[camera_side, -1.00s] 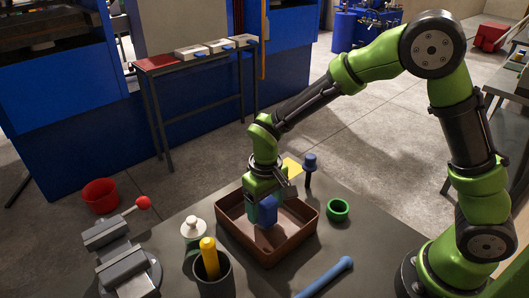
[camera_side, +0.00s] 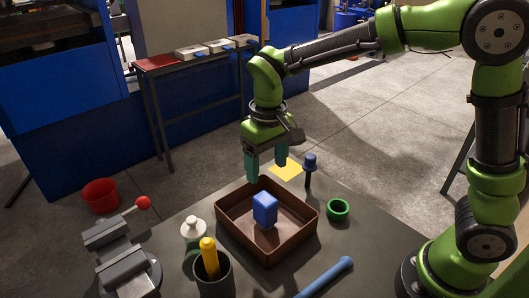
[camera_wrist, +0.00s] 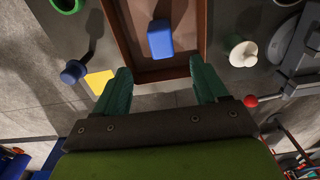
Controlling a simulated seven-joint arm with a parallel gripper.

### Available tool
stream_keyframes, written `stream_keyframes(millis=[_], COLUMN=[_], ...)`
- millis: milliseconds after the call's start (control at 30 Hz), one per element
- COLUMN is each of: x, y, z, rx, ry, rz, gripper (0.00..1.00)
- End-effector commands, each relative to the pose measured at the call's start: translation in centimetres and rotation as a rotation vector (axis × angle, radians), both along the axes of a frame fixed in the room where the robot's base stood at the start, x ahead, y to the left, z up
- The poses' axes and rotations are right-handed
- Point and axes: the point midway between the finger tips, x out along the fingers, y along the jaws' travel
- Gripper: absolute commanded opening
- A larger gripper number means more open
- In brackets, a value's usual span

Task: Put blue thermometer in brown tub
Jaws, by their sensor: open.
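A blue block-shaped thing (camera_side: 265,208), which may be the blue thermometer, stands inside the brown tub (camera_side: 292,246). In the wrist view the blue block (camera_wrist: 160,40) shows between the walls of the tub (camera_wrist: 122,38). My gripper (camera_side: 267,172) is open and empty, above the tub's back edge and apart from the block. In the wrist view the two green fingers of my gripper (camera_wrist: 160,73) are spread wide, with nothing between them.
Right of the tub are a green ring (camera_side: 338,210), a dark blue knobbed post (camera_side: 310,163) and a yellow sheet (camera_side: 287,169). A blue rod (camera_side: 326,277) lies in front.

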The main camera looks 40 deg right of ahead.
Motion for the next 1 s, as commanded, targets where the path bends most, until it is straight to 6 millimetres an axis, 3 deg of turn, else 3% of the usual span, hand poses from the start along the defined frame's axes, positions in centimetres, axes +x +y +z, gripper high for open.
stream_keyframes(millis=[167, 400, 600, 700, 1000], x=[-2.3, -8.6, -12.7, -13.7, -14.2], y=[-2.7, -7.3, -9.3, -9.8, -10.0], z=[3.5, 7.5, 7.9, 7.8, 7.6], rx=[0.07, 0.197, 0.258, 0.271, 0.278], ry=[-0.1, -0.337, -0.506, -0.554, -0.582], rz=[-0.064, -0.204, -0.298, -0.325, -0.34], gripper=[0.72, 0.72, 0.72, 0.72, 0.72])
